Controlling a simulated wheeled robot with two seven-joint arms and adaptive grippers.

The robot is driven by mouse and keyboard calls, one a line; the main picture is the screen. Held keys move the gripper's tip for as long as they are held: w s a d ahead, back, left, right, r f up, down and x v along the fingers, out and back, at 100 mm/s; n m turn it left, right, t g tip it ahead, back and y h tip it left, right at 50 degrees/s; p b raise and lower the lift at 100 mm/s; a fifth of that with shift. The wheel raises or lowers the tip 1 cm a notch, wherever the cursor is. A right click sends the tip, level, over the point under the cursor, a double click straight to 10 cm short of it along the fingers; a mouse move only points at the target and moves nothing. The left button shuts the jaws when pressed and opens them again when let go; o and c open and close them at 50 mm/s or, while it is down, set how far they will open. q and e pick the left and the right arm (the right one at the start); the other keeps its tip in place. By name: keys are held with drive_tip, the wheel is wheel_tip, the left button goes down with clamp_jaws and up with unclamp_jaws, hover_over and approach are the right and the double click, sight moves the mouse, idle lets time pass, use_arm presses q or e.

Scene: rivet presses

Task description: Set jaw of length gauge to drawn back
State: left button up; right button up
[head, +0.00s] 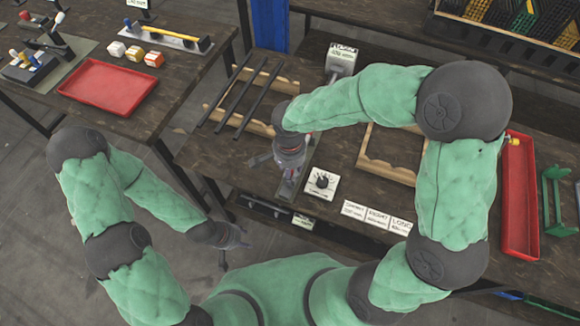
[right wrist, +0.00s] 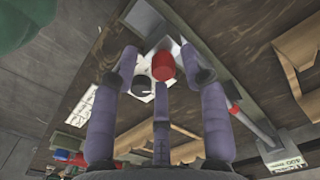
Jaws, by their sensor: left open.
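The length gauge is a grey rail partly under my right arm; its near end (head: 287,188) shows in the head view and its labelled end block (head: 341,60) stands at the far end. In the right wrist view a red knob (right wrist: 163,67) on a grey metal block at one end of the rail appears to belong to the jaw. My right gripper (head: 290,160) is over this end, its fingers (right wrist: 160,62) spread around the red knob; I cannot tell whether they touch it. My left gripper (head: 232,238) is open and empty, off the table's front edge.
A white dial box (head: 320,184) with a black knob is close beside the gauge. Black rods (head: 240,95) lie on a wooden rack to the left. Cards (head: 366,214) line the front edge. An empty wooden rack (head: 392,155) and a red tray (head: 519,200) are at right.

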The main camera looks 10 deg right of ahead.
drive_tip(key=shift+w, duration=0.1)
wheel_tip(320, 180, up, 12)
idle(0.7)
idle(0.4)
